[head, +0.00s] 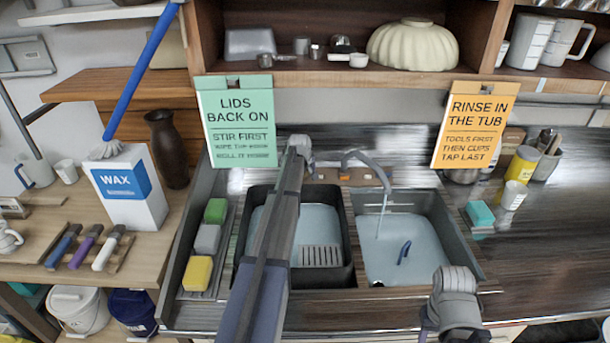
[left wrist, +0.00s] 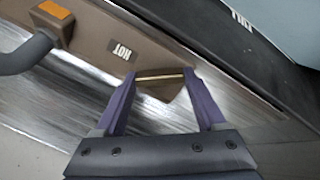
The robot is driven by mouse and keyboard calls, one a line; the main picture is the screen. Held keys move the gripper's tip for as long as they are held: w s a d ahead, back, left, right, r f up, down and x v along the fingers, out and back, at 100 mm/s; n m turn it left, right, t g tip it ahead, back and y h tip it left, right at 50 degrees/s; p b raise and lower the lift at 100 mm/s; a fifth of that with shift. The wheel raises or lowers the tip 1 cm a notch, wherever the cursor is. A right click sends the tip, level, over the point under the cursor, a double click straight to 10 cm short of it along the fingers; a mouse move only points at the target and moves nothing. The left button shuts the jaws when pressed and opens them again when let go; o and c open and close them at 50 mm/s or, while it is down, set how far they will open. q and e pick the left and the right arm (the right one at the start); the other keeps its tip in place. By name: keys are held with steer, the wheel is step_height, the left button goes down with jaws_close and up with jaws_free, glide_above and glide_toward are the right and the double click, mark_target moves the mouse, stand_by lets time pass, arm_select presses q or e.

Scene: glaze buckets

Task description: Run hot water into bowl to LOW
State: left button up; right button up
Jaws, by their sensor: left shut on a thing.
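My left gripper (left wrist: 160,76) is shut on a brown, gold-edged tap handle (left wrist: 162,88), beside a HOT label (left wrist: 122,51) on the brown tap deck. In the head view my left arm hides most of this gripper (head: 311,166), behind the sink. The grey curved spout (head: 362,156) reaches over the right bowl (head: 452,225). A thin stream of water (head: 380,217) appears to fall from it into pale blue water (head: 425,262). A small dark blue item (head: 403,252) shows in that bowl. I cannot read a LOW mark.
A black tub (head: 348,262) with pale water and a grate (head: 320,256) stands left of the bowl. Sponges (head: 207,239) line the left edge. Two signs, green (head: 237,120) and orange (head: 475,125), hang above.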

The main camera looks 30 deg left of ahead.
arm_select(q)
steer(key=shift+c, duration=1.2)
steer(key=m, duration=0.3)
steer(key=shift+g, duration=0.3)
steer(key=shift+m+y, duration=0.4)
steer(key=shift+m, duration=1.4)
steer(key=o, duration=1.3)
steer(key=shift+d+r+p, duration=0.1)
steer(key=shift+r+p, duration=0.05)
steer(key=shift+p, duration=0.15)
